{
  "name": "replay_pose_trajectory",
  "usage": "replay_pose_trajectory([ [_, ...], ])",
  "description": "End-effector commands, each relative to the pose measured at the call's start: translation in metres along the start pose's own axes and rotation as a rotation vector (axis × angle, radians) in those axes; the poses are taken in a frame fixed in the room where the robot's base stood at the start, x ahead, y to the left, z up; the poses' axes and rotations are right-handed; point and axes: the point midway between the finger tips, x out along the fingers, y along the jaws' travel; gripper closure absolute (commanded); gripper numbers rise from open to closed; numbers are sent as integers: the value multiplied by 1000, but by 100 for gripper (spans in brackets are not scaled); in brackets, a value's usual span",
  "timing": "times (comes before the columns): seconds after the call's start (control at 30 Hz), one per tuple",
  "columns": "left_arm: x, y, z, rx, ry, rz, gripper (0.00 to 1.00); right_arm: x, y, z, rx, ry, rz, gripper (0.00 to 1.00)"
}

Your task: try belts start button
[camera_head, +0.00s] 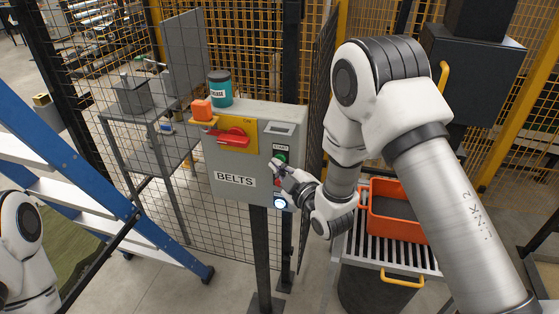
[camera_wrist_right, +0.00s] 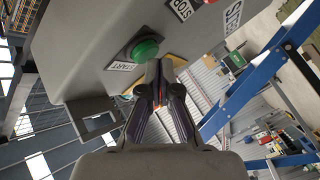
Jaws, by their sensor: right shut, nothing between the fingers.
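The grey BELTS control box (camera_head: 228,160) stands on a dark post. Its green start button (camera_head: 280,157), under a START label, is at the box's right side. In the right wrist view the green button (camera_wrist_right: 146,50) is large, beside its START label (camera_wrist_right: 120,66). My right gripper (camera_head: 277,168) is shut and empty, its tips just below the button in the head view. In the wrist view the closed fingertips (camera_wrist_right: 160,68) are right beside the button; I cannot tell whether they touch the box. My left arm shows at the lower left edge, but its gripper is out of view.
A teal can (camera_head: 220,88) stands on top. A lit white-blue button (camera_head: 280,203) is below the gripper. A blue ladder (camera_head: 95,180) is left; an orange crate (camera_head: 395,235) is right.

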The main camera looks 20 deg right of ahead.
Motion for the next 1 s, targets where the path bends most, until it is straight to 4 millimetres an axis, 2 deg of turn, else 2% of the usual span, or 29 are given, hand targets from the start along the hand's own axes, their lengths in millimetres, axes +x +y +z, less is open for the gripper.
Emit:
replay_pose_trajectory([
  [1.0, 2, 0, 0, 0, 0, 0, 60, 6, 4, 4, 0, 1, 0, 100],
])
